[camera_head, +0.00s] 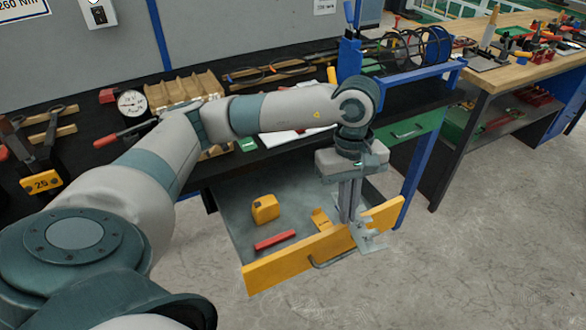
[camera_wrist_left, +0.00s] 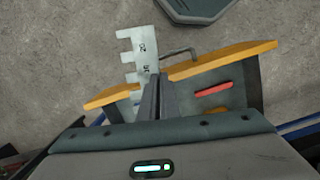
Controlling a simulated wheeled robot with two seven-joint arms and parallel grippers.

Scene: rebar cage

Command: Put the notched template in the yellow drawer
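The notched template (camera_head: 368,238) is a pale grey metal plate with square notches along one edge. It also shows in the left wrist view (camera_wrist_left: 139,52), with dark marks on its face. My left gripper (camera_head: 350,212) points down and its fingers (camera_wrist_left: 154,100) are closed on one end of the template. The template overlaps the yellow front of the open drawer (camera_head: 290,265) and reaches out past it. I cannot tell its exact height over the front edge. The yellow front also shows in the wrist view (camera_wrist_left: 225,58). My right gripper is not in view.
In the drawer lie a yellow tape measure (camera_head: 265,208), a red bar (camera_head: 275,240) and a small yellow item (camera_head: 320,218). A blue stand with spools (camera_head: 400,48) is on the bench above. A wooden-topped bench (camera_head: 510,72) stands to the right.

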